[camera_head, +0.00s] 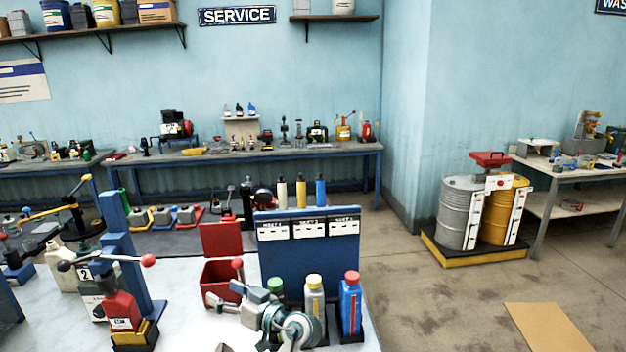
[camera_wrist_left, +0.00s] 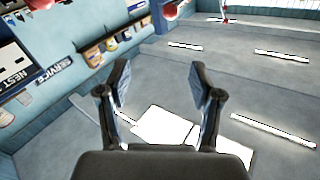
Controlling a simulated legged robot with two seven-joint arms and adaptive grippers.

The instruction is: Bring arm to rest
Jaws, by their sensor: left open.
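My left gripper (camera_wrist_left: 162,85) shows in the left wrist view with its two dark fingers spread apart and nothing between them. Beyond the fingers are the wall and what looks like the ceiling, at a strong tilt. In the head view, a grey jointed metal part (camera_head: 270,318) is low in the middle, in front of the bottles; I cannot tell its fingers there. My right gripper is not in view.
A red bin (camera_head: 221,283) stands left of the panel. A red bottle (camera_head: 121,311) and a blue post (camera_head: 128,255) stand at the left of the pale bench. Grey and yellow drums (camera_head: 462,215) stand at the right. The floor between bench and drums is mostly clear.

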